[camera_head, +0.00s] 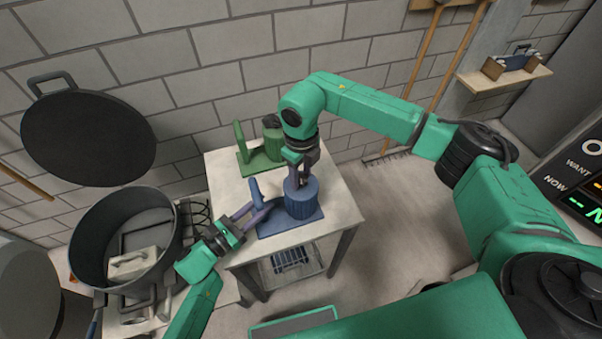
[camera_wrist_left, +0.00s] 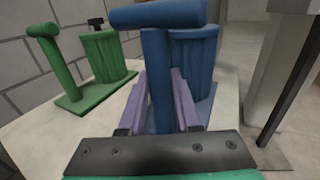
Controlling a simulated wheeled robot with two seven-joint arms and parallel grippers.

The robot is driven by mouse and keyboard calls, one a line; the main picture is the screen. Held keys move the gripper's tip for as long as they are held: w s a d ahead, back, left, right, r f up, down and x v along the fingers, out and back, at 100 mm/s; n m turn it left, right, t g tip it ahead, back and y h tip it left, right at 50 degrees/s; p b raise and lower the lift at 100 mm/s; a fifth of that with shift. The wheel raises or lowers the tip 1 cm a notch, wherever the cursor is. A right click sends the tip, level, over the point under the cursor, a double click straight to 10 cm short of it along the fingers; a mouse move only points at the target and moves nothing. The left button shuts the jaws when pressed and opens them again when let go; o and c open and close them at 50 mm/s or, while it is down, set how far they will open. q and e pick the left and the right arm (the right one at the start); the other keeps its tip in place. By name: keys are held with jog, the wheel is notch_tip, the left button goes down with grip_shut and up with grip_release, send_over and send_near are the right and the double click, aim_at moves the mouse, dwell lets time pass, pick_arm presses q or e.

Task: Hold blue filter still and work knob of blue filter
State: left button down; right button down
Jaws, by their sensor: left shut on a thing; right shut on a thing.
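The blue filter (camera_head: 302,203) stands upright on its blue base plate (camera_head: 289,224) near the front of a white table. It has a round ribbed body and a T-shaped handle post (camera_head: 256,193) at its left. My left gripper (camera_head: 262,208) is shut on that post; in the left wrist view its purple fingers (camera_wrist_left: 168,100) lie on both sides of the post (camera_wrist_left: 159,75). My right gripper (camera_head: 299,180) points down on top of the blue filter's body and is shut on its knob. The knob itself is hidden by the fingers.
A green filter (camera_head: 273,146) of like shape stands behind on the same table (camera_head: 343,207); it also shows in the left wrist view (camera_wrist_left: 104,62). A large dark pot (camera_head: 90,235) stands at the left. Wall and rakes are behind.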

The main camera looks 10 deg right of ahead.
aim_at(301, 178)
pick_arm(q)
jog(key=shift+f, duration=0.1)
pick_arm(e)
jog(key=shift+n, duration=1.5)
jog(key=shift+c, duration=1.9)
grip_release()
notch_tip(301, 178, up, 12)
pick_arm(q)
jog(key=c, duration=0.5)
grip_release()
